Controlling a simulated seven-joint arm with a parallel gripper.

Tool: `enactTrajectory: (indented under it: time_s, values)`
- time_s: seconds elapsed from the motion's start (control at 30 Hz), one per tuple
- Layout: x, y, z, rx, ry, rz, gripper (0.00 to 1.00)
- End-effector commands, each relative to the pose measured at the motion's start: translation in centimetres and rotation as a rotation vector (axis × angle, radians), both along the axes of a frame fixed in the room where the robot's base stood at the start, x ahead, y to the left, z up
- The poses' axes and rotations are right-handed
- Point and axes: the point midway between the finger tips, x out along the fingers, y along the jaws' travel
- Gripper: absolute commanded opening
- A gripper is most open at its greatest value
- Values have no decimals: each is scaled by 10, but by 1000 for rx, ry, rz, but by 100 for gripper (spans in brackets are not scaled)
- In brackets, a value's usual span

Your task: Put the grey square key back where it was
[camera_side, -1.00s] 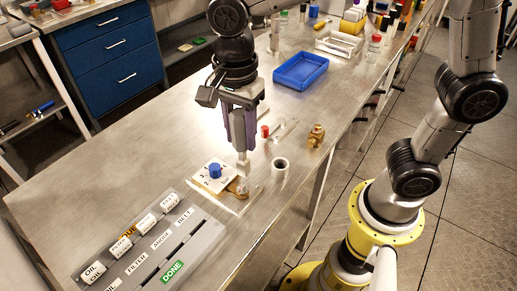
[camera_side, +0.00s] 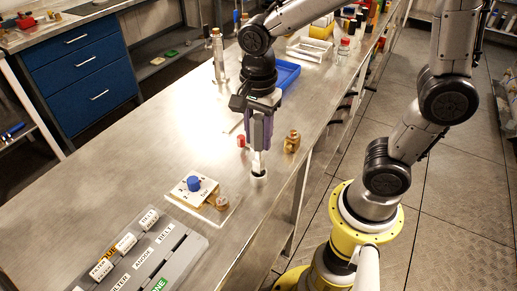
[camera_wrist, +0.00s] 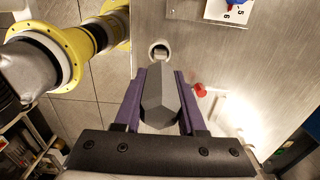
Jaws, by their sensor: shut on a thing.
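My gripper (camera_side: 257,145) has purple fingers shut on the grey square key (camera_wrist: 158,106).
A brass fitting (camera_side: 292,142) stands right of the gripper and a red cap (camera_side: 241,141) left of it. A grey labelled tray (camera_side: 185,246) lies at front left. A blue bin (camera_side: 287,73) is behind the gripper. The bench's left middle is clear.

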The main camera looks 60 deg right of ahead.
Motion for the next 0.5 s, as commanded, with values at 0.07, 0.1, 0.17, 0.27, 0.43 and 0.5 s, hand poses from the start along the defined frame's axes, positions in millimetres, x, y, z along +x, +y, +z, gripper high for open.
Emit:
enactTrajectory:
  time_s: [0.07, 0.1, 0.17, 0.27, 0.43, 0.5]
  values:
    - [-1, 0, -9, -1, 3, 0, 0]
    - [-1, 0, -15, -1, 5, 0, 0]
    - [-1, 0, -24, -1, 5, 0, 0]
    - [-1, 0, -34, 0, 3, 0, 0]
    - [0, 0, -37, 0, 0, 0, 0]
    - [0, 0, -37, 0, 0, 0, 0]
